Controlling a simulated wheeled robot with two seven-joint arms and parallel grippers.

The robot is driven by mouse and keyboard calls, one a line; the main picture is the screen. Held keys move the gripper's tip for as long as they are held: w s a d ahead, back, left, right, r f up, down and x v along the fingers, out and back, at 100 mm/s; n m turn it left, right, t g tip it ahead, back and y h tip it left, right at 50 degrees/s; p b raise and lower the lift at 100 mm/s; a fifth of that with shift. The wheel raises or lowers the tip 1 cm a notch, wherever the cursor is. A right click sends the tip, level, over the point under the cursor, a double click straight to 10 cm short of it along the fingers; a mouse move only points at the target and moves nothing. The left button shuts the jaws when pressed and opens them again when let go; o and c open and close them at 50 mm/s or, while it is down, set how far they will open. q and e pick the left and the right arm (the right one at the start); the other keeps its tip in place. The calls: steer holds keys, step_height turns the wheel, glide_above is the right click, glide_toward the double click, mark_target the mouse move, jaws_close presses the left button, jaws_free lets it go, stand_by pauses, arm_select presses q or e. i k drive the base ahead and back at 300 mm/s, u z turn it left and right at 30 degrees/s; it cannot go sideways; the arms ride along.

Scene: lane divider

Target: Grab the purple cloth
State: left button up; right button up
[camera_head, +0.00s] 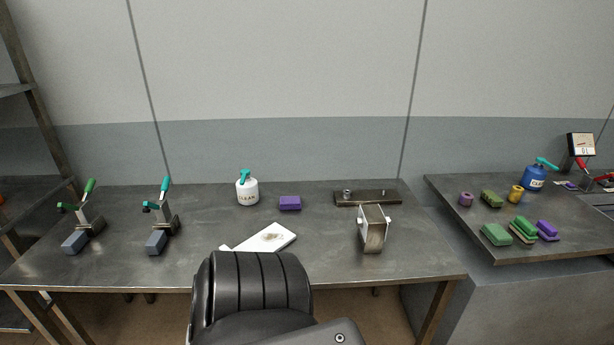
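A purple folded-looking block (290,203), which may be the cloth, lies flat on the middle table (330,265), right of a white bottle. A second purple item (547,231) lies on the right-hand table beside green pieces. A small purple ring-like piece (466,199) stands at the left of that table. At this size I cannot tell which purple item is cloth.
A white bottle with a teal pump (247,190), a stained white sheet (265,239), a metal box (373,230) and a dark plate (367,197) are on the middle table. Two lever clamps stand left. A blue bottle (535,178) stands on the right table (590,247). A gap separates the tables.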

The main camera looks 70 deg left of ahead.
mark_target(286, 202)
steer(key=u, duration=0.35)
steer(key=i, duration=0.8)
steer(key=u, duration=1.45)
steer(key=i, duration=0.65)
steer(key=u, duration=0.65)
